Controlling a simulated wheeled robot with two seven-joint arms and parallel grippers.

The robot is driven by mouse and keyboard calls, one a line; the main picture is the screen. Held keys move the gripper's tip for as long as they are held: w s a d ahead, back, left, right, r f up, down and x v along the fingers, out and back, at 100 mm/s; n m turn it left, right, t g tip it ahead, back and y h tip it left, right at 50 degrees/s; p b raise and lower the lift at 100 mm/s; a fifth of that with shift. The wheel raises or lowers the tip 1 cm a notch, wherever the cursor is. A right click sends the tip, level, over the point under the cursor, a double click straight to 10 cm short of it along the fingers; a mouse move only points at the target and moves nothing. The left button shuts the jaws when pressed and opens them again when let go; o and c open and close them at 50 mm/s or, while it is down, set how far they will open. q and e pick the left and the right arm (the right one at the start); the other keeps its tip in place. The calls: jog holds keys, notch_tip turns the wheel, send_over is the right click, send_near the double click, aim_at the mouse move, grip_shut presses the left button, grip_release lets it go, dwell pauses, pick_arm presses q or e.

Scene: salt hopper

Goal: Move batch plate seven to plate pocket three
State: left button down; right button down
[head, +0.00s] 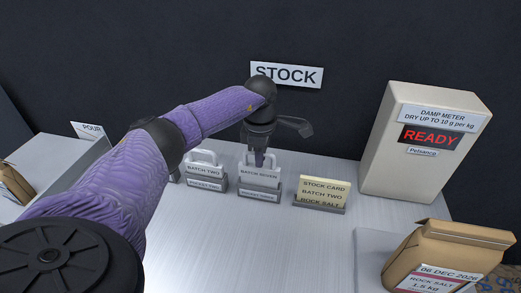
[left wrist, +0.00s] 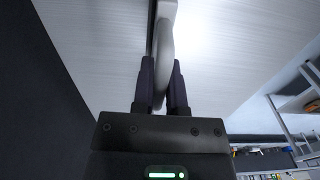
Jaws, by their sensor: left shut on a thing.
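Batch plate seven (head: 258,172) is a pale plate marked BATCH SEVEN with a loop handle on top. It stands upright at a grey pocket (head: 260,192), whose front label is too small to read surely; its lower edge is hidden there. My left gripper (head: 260,158) comes down from above and is shut on the plate's handle. In the left wrist view the pale handle (left wrist: 167,45) sits between the two dark fingers (left wrist: 160,85). My right gripper is not in view.
A plate marked BATCH TWO (head: 204,169) stands in a pocket just left. A yellow stock card (head: 324,191) stands right. The damp meter (head: 415,150) reads READY. A rock salt bag (head: 445,255) is at front right. The table's middle front (head: 240,250) is clear.

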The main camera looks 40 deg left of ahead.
pick_arm(q)
jog(key=shift+f+b, duration=0.7)
jog(key=shift+f, duration=0.45)
jog(key=shift+c, duration=0.5)
grip_release()
jog(key=shift+r, duration=0.1)
jog(key=shift+r+p, duration=2.35)
jog(key=shift+r, duration=0.65)
notch_tip(320, 180, up, 10)
jog(key=p, duration=0.2)
